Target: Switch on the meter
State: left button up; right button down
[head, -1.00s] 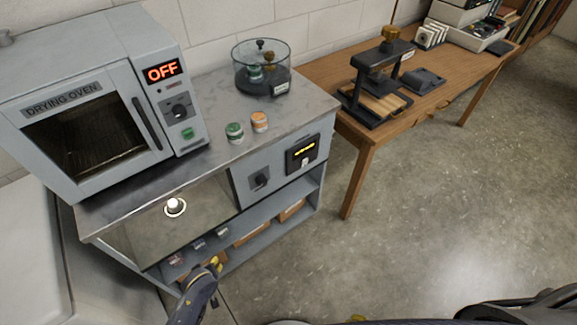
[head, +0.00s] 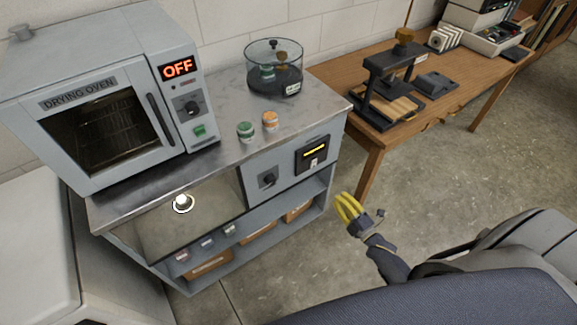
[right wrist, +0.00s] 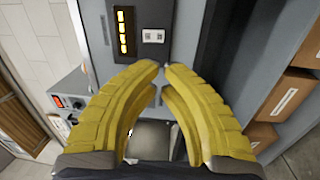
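The meter (head: 321,141) is a black panel with a lit yellow display, set in the grey cabinet front at the right end. Below its display is a small pale switch plate (head: 314,162). In the right wrist view the display (right wrist: 124,33) and switch plate (right wrist: 153,36) show just beyond my fingertips. My right gripper (head: 344,207) has yellow fingers and is in front of the cabinet's right end, lower than the meter and apart from it. In the wrist view its fingertips (right wrist: 160,67) come together with nothing between them. My left gripper is out of view.
The drying oven (head: 101,107) reads OFF on the bench top (head: 215,160). A dark knob (head: 267,178) is left of the meter. A wooden table (head: 365,150) is behind to the right.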

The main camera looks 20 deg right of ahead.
aim_at(310, 161)
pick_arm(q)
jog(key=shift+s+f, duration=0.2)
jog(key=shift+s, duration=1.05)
pick_arm(e)
jog(key=shift+w+a+r+n+y, duration=0.2)
jog(key=shift+w+r+n+y, duration=0.1)
jog(key=shift+r, duration=0.2)
jog(key=shift+w+a+r+n+y, duration=0.15)
jog(key=shift+r+n+y, duration=0.15)
jog(key=shift+r, duration=0.2)
jog(key=x, duration=1.3)
jog(key=shift+w+r, duration=0.15)
jog(key=shift+w, duration=0.35)
